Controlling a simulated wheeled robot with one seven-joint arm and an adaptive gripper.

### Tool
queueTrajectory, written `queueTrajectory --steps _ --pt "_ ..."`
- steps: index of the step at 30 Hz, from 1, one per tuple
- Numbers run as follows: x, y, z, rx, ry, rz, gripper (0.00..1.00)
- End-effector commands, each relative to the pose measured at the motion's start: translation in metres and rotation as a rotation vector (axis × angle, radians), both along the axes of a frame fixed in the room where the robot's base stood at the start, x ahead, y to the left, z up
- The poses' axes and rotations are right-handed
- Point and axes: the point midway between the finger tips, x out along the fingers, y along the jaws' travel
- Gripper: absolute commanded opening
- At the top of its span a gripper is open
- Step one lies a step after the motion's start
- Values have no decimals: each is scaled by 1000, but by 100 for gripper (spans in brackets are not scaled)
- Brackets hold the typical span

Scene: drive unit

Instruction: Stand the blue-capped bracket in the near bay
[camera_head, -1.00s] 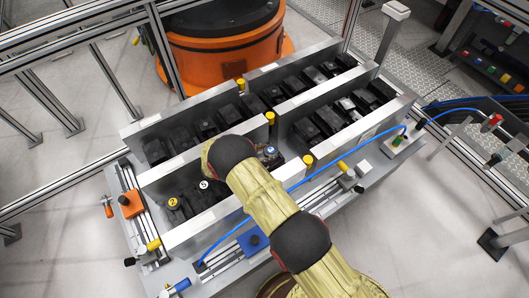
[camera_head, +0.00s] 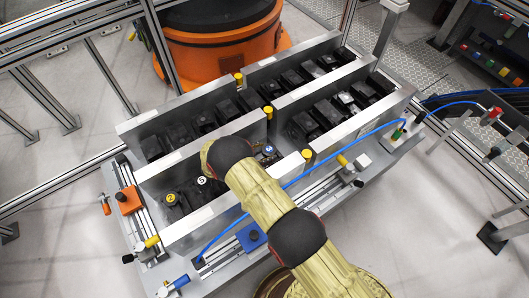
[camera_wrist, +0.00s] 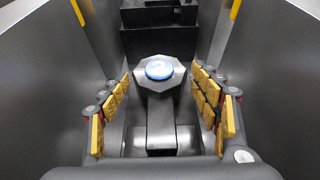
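The blue-capped bracket (camera_wrist: 165,126) is dark, with an eight-sided head and a round blue cap. In the wrist view it lies between the yellow-padded fingers of my gripper (camera_wrist: 161,80). The fingers are spread, with a visible gap on each side of the bracket. In the head view its blue cap (camera_head: 269,150) shows just right of my arm's black joint, inside a front bay of the grey fixture (camera_head: 186,230). My arm hides the gripper and part of this bay there. A yellow-capped bracket (camera_head: 171,198) and a white-capped bracket (camera_head: 202,181) stand at the bay's left.
Tall grey walls stand close on both sides of my gripper. A dark block (camera_wrist: 160,32) is beyond the bracket. Several black parts fill the back row and the right front bay (camera_head: 326,112). A blue hose (camera_head: 330,160) crosses the front beside my arm.

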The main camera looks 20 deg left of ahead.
Motion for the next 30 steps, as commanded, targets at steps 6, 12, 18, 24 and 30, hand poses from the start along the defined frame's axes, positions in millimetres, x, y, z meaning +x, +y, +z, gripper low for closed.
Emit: queueTrajectory --steps 6,12,18,24,30 --pt "0 0 0 0 0 0 72" --pt "0 0 0 0 0 0 72" --pt "-11 11 10 1 -1 4 72" --pt "-40 35 26 0 0 4 72" --pt "-66 58 40 1 -1 1 72"
